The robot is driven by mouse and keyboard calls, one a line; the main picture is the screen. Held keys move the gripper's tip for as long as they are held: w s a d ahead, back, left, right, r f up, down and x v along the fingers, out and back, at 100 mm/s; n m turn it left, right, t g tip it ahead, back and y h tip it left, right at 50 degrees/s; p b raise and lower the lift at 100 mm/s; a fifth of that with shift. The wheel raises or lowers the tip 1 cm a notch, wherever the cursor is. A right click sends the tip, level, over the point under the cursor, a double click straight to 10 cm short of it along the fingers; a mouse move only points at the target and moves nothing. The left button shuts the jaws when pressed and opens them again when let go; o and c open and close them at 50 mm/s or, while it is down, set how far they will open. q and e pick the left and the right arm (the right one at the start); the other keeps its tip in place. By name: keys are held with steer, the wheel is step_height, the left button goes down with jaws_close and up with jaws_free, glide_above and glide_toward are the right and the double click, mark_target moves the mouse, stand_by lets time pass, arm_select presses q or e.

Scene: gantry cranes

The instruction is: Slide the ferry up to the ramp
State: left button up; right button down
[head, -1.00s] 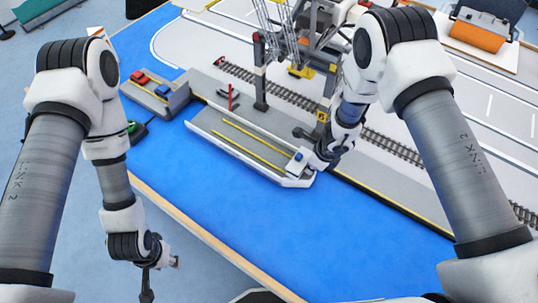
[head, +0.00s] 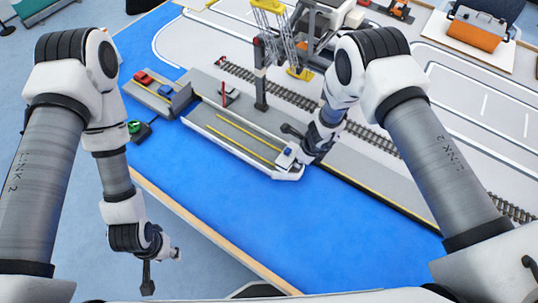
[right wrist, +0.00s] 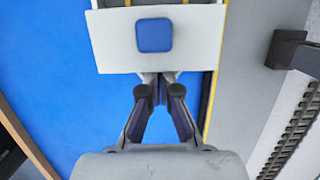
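The ferry (head: 232,138) is a long grey deck with yellow lines and a white hull, lying on the blue water beside the quay. Its white cabin with a blue square top (right wrist: 120,45) is at its near right end. The grey ramp block (head: 150,96), with a red car (head: 143,77) and a blue car (head: 166,90), is beyond the ferry's far left end. The ferry's far end is close to it; I cannot tell if they touch. My right gripper (right wrist: 158,85) has its fingertips together at the cabin end, partly hidden under it. My left gripper (head: 147,280) hangs away from the ferry, near the table's front edge.
The quay (head: 345,165) with rails runs along the ferry's right side. A crane (head: 300,55) with a yellow hook block stands over it. A green button on a black base (head: 137,128) is left of the ferry. Open blue water lies in front.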

mark_target(291, 155)
steer(key=shift+w+a+p, duration=0.4)
steer(key=shift+w+a, duration=0.15)
steer(key=shift+a, duration=0.15)
steer(key=shift+w+a+f+b, duration=0.2)
steer(key=shift+a+b, duration=0.1)
steer(key=shift+b, duration=0.2)
steer(key=shift+w+a+r+b, duration=0.1)
steer(key=shift+w+a+b, duration=0.6)
steer(key=shift+b, duration=0.75)
steer(key=shift+s+r+p, duration=0.2)
steer(key=shift+r+p, duration=0.1)
steer(key=shift+p, duration=0.15)
steer(key=shift+s+d+p, duration=0.25)
steer(key=shift+d+p, duration=0.15)
steer(key=p+v, duration=0.2)
steer(key=v, duration=0.1)
steer(key=a+p+v, duration=0.1)
steer(key=v, duration=0.1)
steer(key=shift+w+r+p, duration=0.2)
steer(key=shift+w+p, duration=0.2)
steer(key=shift+w+a+v, duration=0.1)
steer(key=shift+a+v, duration=0.05)
steer(key=shift+v, duration=0.6)
steer(key=shift+w+a+v, duration=0.1)
steer(key=shift+a+v, duration=0.05)
steer(key=shift+v, duration=0.65)
steer(key=shift+w+a+v, duration=0.1)
steer(key=shift+a+v, duration=0.05)
steer(key=shift+v, duration=0.6)
steer(key=shift+r, duration=0.15)
